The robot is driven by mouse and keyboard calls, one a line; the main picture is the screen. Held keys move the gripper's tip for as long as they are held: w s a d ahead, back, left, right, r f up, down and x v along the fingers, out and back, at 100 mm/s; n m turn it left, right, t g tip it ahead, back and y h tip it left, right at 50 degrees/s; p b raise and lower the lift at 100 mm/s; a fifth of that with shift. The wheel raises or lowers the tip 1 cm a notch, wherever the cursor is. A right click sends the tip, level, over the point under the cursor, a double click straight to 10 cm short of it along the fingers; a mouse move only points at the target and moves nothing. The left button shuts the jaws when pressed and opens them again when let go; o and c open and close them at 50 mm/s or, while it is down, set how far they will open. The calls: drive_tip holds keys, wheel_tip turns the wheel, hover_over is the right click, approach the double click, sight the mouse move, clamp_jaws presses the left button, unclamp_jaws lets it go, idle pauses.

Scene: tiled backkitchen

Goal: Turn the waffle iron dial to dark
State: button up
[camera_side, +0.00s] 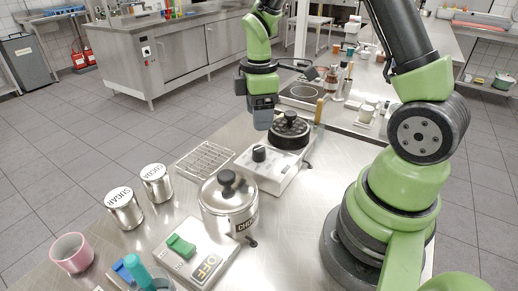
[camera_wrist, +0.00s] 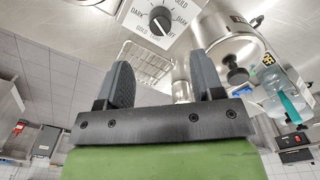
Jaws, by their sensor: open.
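The waffle iron (camera_side: 264,174) is a white box with a round black plate unit (camera_side: 289,131) at its far end and a wooden-tipped handle. Its black dial (camera_side: 260,153) stands on the near part of the box. In the wrist view the dial (camera_wrist: 160,20) is at the top, ringed by printed words including DARK and GOLD. A pale mark shows on the knob, but which word it points to is hard to tell. My gripper (camera_side: 263,117) is above the iron, apart from the dial. In the wrist view its fingers (camera_wrist: 162,82) are spread with nothing between them.
A lidded steel pot (camera_side: 228,207) stands close to the iron's near end. A wire rack (camera_side: 205,160) lies left of it. SUGAR (camera_side: 124,209) and COCOA (camera_side: 157,183) tins, a pink mug (camera_side: 72,253) and a switch box (camera_side: 190,252) marked OFF stand further left and nearer.

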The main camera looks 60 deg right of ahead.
sight(259, 148)
wheel_tip(259, 148, down, 10)
drive_tip(key=shift+r, duration=0.1)
idle(0.4)
drive_tip(key=shift+c, duration=0.2)
drive_tip(key=c, duration=0.9)
